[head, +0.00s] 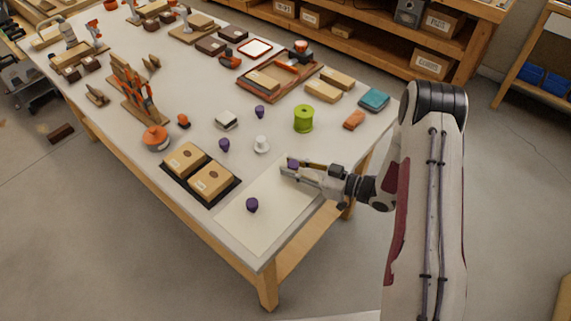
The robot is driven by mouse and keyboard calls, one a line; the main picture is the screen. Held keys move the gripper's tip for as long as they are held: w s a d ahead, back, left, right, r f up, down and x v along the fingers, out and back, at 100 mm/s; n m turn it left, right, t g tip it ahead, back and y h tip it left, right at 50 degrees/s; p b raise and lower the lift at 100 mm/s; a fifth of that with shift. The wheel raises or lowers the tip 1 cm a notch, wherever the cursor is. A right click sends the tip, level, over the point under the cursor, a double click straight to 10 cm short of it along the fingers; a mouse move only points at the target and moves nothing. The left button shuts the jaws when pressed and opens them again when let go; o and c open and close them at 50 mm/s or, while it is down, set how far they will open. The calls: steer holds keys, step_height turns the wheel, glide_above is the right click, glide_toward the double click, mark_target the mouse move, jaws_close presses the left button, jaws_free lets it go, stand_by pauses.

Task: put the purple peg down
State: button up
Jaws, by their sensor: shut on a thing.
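My gripper (287,168) reaches in from the right over the front right part of the bench and is shut on a purple peg (292,162). The fingers partly hide the peg, and I cannot tell whether it touches the surface below. A second purple peg (252,205) stands on the pale mat (275,228) near the front edge. Two more purple pegs stand farther back, one at the middle (224,145) and one behind it (260,111).
A white spool-like piece (261,144) and a green spool (303,118) stand behind my gripper. A dark tray (226,195) with two cardboard boxes lies left of the mat. An orange block (353,120) sits near the right edge. Much of the mat is bare.

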steer(key=x, duration=0.2)
steer(key=shift+w+a+r, duration=0.15)
steer(key=shift+w+a, duration=0.05)
steer(key=shift+a, duration=0.05)
steer(key=shift+f, duration=0.25)
steer(key=o, duration=0.9)
steer(key=shift+c, duration=0.2)
steer(key=shift+r, duration=0.15)
steer(key=shift+v, duration=6.05)
